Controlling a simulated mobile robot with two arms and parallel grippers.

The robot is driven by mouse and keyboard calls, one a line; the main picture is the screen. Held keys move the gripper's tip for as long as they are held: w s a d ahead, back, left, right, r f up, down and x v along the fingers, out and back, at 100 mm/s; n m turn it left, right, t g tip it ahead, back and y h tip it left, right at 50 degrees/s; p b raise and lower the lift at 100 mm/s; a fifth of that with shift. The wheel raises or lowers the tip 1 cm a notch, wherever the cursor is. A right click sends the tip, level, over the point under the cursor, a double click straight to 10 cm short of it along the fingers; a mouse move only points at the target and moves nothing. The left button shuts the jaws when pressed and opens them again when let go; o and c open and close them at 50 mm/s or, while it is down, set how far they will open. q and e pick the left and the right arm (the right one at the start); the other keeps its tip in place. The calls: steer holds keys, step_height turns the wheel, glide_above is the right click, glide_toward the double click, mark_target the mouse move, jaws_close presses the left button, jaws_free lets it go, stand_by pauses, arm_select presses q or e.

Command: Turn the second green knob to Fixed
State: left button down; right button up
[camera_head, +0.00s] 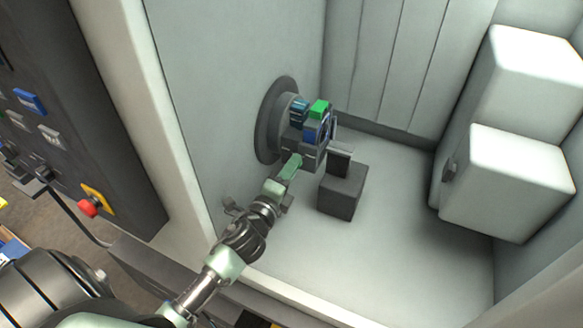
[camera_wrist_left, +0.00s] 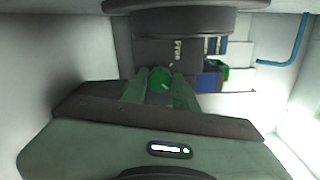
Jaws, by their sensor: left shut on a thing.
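A round green knob (camera_wrist_left: 159,76) sits on the face of the grey block unit in the left wrist view, with a small pale mark on it. My left gripper (camera_wrist_left: 160,88) has one finger on each side of the knob and is shut on it. In the head view my left gripper (camera_head: 296,162) reaches the lower front of the unit, and its fingers hide the knob there. A second green knob cannot be made out. My right gripper is not in view.
The unit is mounted on a round dark flange (camera_head: 268,122) on the left chamber wall. It carries a green part (camera_head: 319,108) and blue parts. A dark grey block (camera_head: 341,194) stands close to the right of my gripper. White boxes (camera_head: 507,182) are at right; the floor between is clear.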

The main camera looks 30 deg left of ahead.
arm_select(q)
steer(key=c, duration=1.1)
jaws_free()
steer(key=s+b, duration=0.2)
steer(key=s, duration=0.5)
steer(key=shift+s+d, duration=0.25)
steer(key=shift+s, duration=0.15)
steer(key=shift+f, duration=0.1)
